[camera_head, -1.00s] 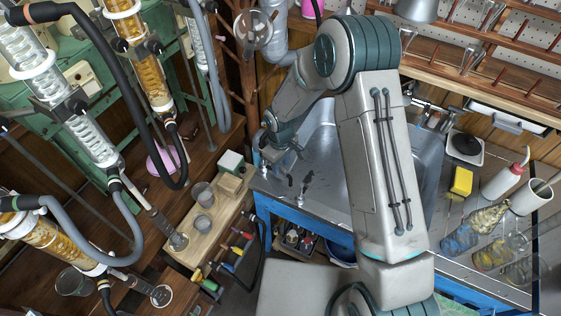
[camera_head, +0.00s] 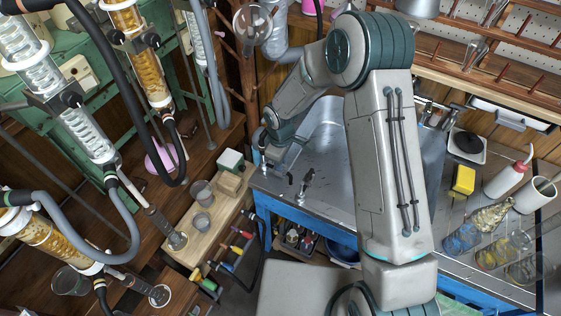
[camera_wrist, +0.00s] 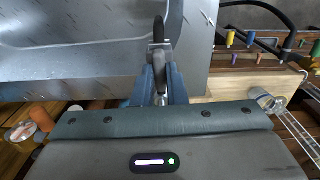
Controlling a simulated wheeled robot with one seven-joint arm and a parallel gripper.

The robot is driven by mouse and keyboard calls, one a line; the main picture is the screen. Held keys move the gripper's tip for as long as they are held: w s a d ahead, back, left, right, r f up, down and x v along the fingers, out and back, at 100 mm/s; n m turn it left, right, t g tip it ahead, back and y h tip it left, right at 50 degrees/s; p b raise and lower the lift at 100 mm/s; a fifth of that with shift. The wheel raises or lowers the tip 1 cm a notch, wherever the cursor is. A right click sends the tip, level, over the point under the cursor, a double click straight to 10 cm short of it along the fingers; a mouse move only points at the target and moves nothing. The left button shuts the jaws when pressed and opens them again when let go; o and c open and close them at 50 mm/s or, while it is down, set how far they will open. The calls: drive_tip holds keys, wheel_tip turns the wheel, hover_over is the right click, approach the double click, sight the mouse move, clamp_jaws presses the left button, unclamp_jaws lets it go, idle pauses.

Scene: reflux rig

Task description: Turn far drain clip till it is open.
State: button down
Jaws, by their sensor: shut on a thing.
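My gripper (camera_head: 273,163) is at the left front corner of the metal sink bench (camera_head: 335,205). In the wrist view my gripper's blue fingers (camera_wrist: 160,88) are closed around a small grey metal piece (camera_wrist: 161,97), which I take to be the far drain clip. It is mostly hidden between the fingers. A dark upright fitting with a curved top (camera_wrist: 158,38) stands just beyond the fingertips. In the head view a metal fitting with a dark top (camera_head: 305,183) stands on the bench right of my gripper, apart from it. How far the clip is turned cannot be told.
Left of the bench stands a wooden block (camera_head: 186,238) with cups, and a rack of coloured-handled tools (camera_head: 235,250). Glass columns with hoses (camera_head: 85,130) fill the left. A yellow sponge (camera_head: 463,180), bottles and flasks stand at the right.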

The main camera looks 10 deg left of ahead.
drive_tip(key=c, duration=1.5)
unclamp_jaws()
drive_tip(key=shift+o, duration=0.2)
drive_tip(key=shift+r, duration=0.1)
wheel_tip(320, 180, up, 14)
drive_tip(key=b, duration=0.1)
drive_tip(key=shift+f, duration=0.2)
